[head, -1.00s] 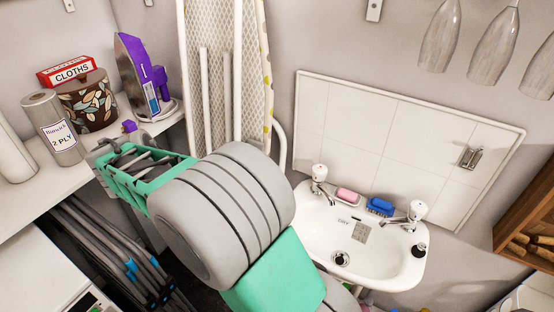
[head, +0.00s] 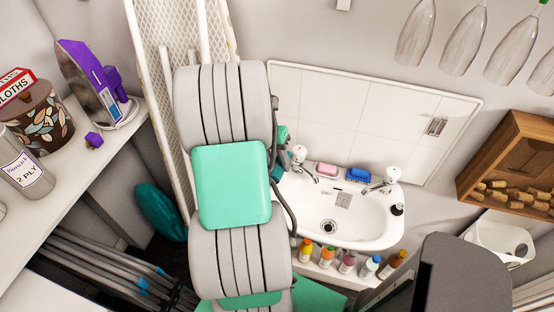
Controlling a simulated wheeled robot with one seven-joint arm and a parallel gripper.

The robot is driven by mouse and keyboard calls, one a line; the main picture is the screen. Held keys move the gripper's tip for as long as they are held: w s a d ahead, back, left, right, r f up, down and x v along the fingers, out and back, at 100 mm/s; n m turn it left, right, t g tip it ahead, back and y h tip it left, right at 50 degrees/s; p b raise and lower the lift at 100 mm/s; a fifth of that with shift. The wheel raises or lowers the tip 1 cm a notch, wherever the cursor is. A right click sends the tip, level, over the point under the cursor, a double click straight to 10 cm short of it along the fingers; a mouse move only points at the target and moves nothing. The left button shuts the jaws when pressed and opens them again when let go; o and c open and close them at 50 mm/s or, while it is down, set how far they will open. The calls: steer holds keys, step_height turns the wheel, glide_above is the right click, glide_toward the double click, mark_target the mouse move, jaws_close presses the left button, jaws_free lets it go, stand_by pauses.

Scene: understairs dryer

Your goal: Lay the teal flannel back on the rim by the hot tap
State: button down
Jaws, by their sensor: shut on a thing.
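The white basin (head: 372,229) is in the head view, right of my arm. The hot tap appears to be the left one (head: 299,155), at the basin's back left corner. My gripper (head: 282,150) is mostly hidden behind my arm. Only a sliver of it shows, just left of that tap. A small teal patch (head: 282,134) shows there and looks like part of the teal flannel in the shut jaws. The flannel's shape and the rim beneath are hidden, so I cannot tell whether they touch.
Pink soap (head: 327,169) and a blue brush (head: 358,174) lie on the basin's back rim. Several small bottles (head: 347,262) stand below the basin. The ironing board (head: 150,60) is behind my arm. A dark teal rounded object (head: 160,212) is below the shelf.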

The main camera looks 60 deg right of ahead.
step_height(320, 180, down, 8)
steer(key=b, duration=0.5)
steer(key=shift+r, duration=0.15)
steer(key=c, duration=0.9)
jaws_free()
steer(key=v, duration=0.8)
